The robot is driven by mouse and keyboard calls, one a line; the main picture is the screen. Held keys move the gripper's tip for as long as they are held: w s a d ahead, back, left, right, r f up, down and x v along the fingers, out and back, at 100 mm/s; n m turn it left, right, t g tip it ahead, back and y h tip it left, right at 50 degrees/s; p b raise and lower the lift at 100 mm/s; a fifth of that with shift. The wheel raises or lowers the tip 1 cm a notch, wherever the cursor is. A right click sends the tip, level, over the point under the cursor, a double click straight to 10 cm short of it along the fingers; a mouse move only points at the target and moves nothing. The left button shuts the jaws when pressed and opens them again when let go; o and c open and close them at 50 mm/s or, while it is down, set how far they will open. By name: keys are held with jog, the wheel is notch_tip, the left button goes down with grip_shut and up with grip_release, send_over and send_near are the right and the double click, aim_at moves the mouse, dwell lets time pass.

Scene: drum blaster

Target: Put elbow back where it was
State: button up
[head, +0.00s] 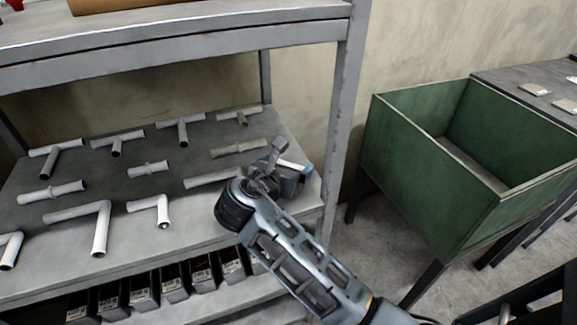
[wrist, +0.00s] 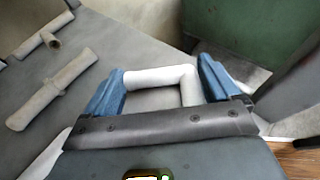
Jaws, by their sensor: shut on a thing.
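A white elbow (wrist: 160,78) is between the two blue fingers of my gripper (wrist: 160,64) in the wrist view. One leg spans from finger to finger, and the other bends back toward the palm beside the right finger. In the head view my gripper (head: 294,165) is at the right end of the grey middle shelf (head: 110,190), near the front post. Only a small white part of the elbow (head: 291,164) shows there, as the gripper hides the rest. I cannot tell whether the elbow touches the shelf.
Several white tees, elbows and straight couplings lie in rows on the shelf. A white pipe (head: 208,179) lies just left of my gripper, partly hidden. The shelf post (head: 345,110) stands close on the right. Beyond it is an open green bin (head: 430,175). Small boxes (head: 173,281) line the lower shelf.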

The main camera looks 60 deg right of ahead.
jog(key=o, duration=0.9)
jog(key=v, duration=1.2)
jog(key=shift+r+p, duration=0.15)
jog(key=shift+p, duration=0.15)
